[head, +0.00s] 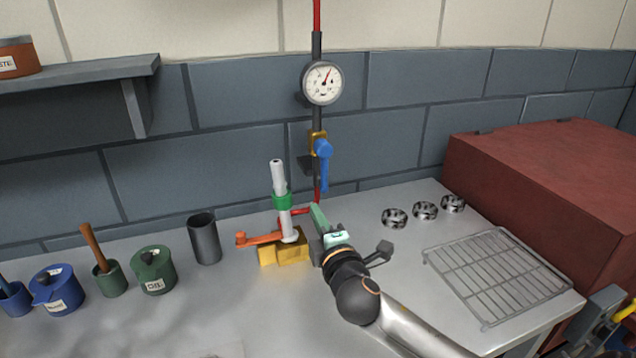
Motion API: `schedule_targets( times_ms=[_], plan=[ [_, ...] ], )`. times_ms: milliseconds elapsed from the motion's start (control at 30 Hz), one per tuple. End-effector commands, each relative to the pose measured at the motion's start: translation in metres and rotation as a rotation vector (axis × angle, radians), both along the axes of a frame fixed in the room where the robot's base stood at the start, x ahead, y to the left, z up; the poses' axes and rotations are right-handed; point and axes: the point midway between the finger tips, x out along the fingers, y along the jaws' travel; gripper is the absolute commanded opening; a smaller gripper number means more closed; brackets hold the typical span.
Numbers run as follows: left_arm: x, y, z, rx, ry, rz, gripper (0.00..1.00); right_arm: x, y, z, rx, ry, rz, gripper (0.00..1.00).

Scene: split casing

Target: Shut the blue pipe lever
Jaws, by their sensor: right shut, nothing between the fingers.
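The blue pipe lever (323,165) is on the vertical pipe (317,45) at the back wall, below a round gauge (322,83). Its yellow valve body (317,138) shows behind its upper end. The lever hangs down, roughly in line with the pipe. My right gripper (316,212) is shut and empty. In the picture it lies just below the lever's lower end, and I see no contact with it. My right arm comes in from the lower right. My left gripper is out of view.
A yellow block (285,251) with a white post (279,178), green collar and orange lever (259,238) stands close left of my right gripper. Pots and a dark cup (204,239) stand left. Rings (425,211), a wire rack (497,277) and a red box (560,165) are right.

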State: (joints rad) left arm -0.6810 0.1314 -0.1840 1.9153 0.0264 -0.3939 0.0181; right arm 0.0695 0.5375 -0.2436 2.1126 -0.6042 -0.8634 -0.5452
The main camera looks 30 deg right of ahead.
Motion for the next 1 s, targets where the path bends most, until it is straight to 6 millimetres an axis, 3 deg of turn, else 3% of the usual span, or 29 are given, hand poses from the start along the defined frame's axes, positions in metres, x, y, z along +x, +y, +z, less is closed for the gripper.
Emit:
schedule_targets(
  times_ms=[267,800,1000],
  plan=[
    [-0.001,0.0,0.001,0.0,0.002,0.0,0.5,0.013,-0.004,0.001,0.0,-0.001,-0.002,0.0],
    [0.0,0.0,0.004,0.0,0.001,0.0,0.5,0.1,-0.029,0.001,0.001,0.0,-0.001,0.0],
    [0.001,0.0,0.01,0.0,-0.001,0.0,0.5,0.095,-0.059,0.0,-0.002,0.002,-0.001,0.0]
  ],
)
